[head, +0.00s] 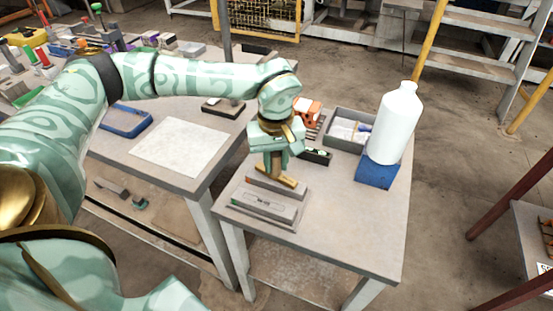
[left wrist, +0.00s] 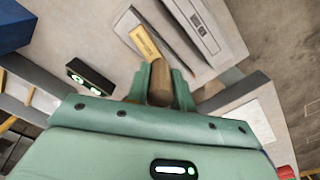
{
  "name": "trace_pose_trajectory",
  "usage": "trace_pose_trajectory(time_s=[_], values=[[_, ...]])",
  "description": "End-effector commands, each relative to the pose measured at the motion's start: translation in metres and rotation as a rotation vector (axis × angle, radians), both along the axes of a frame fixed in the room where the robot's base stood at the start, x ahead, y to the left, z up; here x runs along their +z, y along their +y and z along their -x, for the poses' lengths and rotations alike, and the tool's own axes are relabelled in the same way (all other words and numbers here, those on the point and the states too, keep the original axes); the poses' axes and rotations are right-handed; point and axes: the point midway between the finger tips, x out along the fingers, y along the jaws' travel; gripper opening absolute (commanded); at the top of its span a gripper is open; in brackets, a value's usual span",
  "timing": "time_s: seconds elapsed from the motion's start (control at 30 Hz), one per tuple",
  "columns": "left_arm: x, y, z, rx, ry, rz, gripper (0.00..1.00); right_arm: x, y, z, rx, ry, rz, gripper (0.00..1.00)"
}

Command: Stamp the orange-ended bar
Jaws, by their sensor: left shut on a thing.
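My left gripper (head: 274,158) is shut on a brown wooden handle (left wrist: 160,82), held between the fingertips low over the near table. Just below it is a tan, lettered strip (left wrist: 146,42) at a dark grey bar; it also shows in the head view (head: 289,182). I cannot tell whether the held piece touches it. A second grey bar (head: 264,204) with a small label lies in front, nearer the table edge. It also shows in the left wrist view (left wrist: 202,32). No orange end shows clearly on either bar. My right gripper is not in view.
A white bottle (head: 396,124) stands at a blue block (head: 377,172) on the right. The table's front right is clear.

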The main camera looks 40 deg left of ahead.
Motion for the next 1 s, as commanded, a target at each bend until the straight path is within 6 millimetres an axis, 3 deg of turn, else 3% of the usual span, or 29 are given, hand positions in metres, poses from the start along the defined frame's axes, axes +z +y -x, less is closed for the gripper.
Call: trace_pose_trajectory(time_s=[1.0], values=[[-0.0072,-0.0001,0.0,0.0,0.001,0.0,0.09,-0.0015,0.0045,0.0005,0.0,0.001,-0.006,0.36]])
